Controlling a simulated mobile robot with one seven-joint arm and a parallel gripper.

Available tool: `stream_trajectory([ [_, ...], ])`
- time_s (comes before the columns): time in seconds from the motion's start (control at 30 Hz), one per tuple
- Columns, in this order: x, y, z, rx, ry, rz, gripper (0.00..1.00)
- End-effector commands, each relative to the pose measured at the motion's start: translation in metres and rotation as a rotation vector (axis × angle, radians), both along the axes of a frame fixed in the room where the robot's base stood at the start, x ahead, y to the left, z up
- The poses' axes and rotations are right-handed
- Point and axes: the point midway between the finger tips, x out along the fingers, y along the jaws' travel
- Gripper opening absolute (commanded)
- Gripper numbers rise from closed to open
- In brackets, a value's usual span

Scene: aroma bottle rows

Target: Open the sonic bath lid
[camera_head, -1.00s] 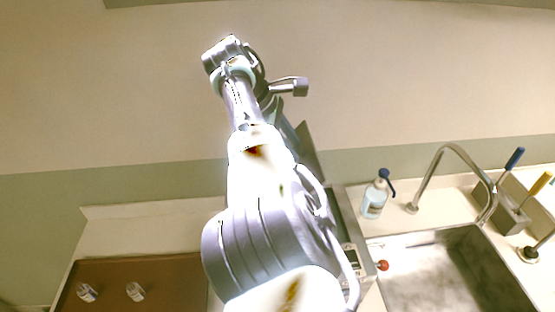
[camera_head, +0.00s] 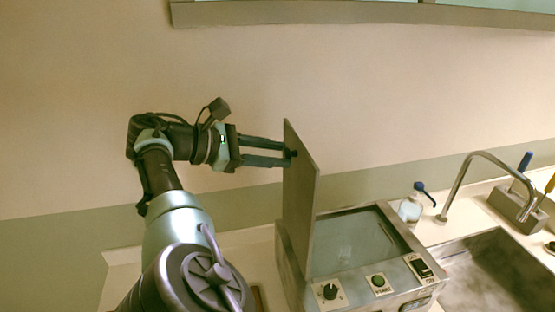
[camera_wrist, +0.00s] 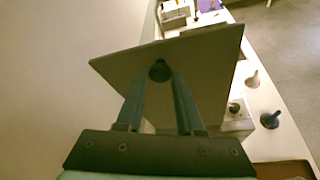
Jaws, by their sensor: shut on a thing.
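The sonic bath (camera_head: 420,237) is a metal box on the counter with its basin open to view. Its lid (camera_head: 303,205) is a flat grey plate standing nearly upright along the bath's left side. My gripper (camera_head: 288,155) comes from the left, with its two long fingers shut on the lid's small dark knob (camera_head: 294,153). In the wrist view, the lid (camera_wrist: 205,65) spans the space ahead of my gripper (camera_wrist: 160,78), and the dark knob (camera_wrist: 160,70) sits between the fingertips.
The bath's front panel has a dial (camera_head: 330,291), a green button (camera_head: 378,281) and a switch (camera_head: 421,267). To the right are a soap bottle (camera_head: 410,210), a faucet (camera_head: 455,187) and a sink (camera_head: 490,275). A wall stands behind; a ledge (camera_head: 330,12) is above.

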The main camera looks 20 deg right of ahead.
Motion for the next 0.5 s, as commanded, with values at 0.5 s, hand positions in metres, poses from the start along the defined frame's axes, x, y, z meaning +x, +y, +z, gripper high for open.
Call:
stream_trajectory([
  [0.5, -0.0006, 0.0069, -0.0036, -0.051, 0.012, 0.001, 0.00],
])
